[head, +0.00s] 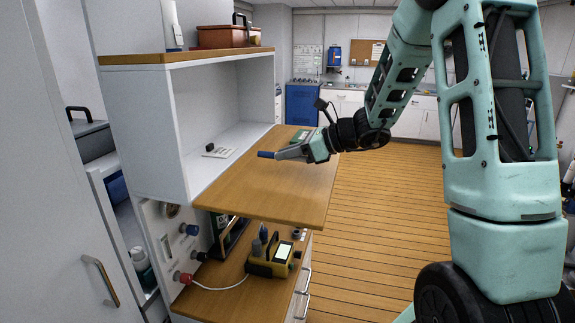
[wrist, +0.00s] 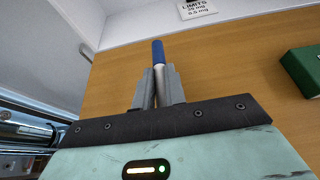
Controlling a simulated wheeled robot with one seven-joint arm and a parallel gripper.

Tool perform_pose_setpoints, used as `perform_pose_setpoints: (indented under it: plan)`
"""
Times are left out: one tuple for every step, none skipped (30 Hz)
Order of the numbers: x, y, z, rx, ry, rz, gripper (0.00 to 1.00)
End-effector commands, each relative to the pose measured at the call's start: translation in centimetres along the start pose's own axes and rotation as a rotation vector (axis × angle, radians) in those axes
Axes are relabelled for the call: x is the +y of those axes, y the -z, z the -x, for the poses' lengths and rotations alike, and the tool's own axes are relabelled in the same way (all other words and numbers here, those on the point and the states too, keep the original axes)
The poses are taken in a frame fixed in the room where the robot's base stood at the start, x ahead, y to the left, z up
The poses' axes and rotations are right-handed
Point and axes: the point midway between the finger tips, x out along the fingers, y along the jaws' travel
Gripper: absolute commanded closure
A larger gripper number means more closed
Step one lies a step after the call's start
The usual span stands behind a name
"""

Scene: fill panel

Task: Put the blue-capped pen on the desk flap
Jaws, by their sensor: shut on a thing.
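The blue-capped pen (wrist: 158,56) sticks out forward from between my gripper's fingers. In the head view its blue cap (head: 266,154) shows at the left tip of the gripper. My gripper (head: 280,154) is shut on the pen's pale body, and the fingers (wrist: 157,85) hide the rest of it. The desk flap (head: 262,195) is a wooden board folded out level from the white cabinet. The gripper and pen are over the flap; I cannot tell whether the pen touches it.
A green box (head: 300,136) lies at the flap's far side. A white card (head: 218,151) with a small dark object stands inside the cabinet. A yellow meter (head: 268,262) sits on the lower shelf. The flap's front part is clear.

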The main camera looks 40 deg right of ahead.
Motion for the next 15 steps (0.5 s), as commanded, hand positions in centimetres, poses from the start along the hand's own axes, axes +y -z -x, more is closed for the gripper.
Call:
perform_pose_setpoints:
  plan:
    - [0.0, 0.3, -0.1, 0.001, -0.001, -0.003, 1.00]
    - [0.0, 0.6, -0.2, 0.001, -0.002, -0.003, 1.00]
    - [0.1, 1.1, -0.5, 0.002, -0.002, -0.005, 1.00]
    - [0.1, 1.5, -0.6, 0.002, -0.002, -0.006, 1.00]
    - [0.1, 2.0, -0.8, 0.002, -0.002, -0.007, 1.00]
    - [0.1, 2.5, -1.0, 0.002, -0.003, -0.006, 1.00]
    - [0.0, 2.9, -1.2, 0.001, -0.002, -0.006, 1.00]
    - [0.0, 3.2, -1.3, 0.001, -0.002, -0.005, 1.00]
    - [0.0, 3.6, -1.5, 0.001, -0.002, -0.003, 1.00]
    - [0.0, 3.8, -1.6, 0.001, -0.001, -0.002, 1.00]
    - [0.0, 3.9, -1.6, 0.001, -0.001, -0.002, 1.00]
    - [0.0, 4.0, -1.7, 0.001, 0.000, -0.001, 1.00]
    - [0.0, 4.1, -1.7, 0.000, 0.000, 0.000, 1.00]
    - [0.0, 4.1, -1.7, 0.000, 0.001, 0.001, 1.00]
    - [0.0, 4.1, -1.7, 0.000, 0.001, 0.001, 1.00]
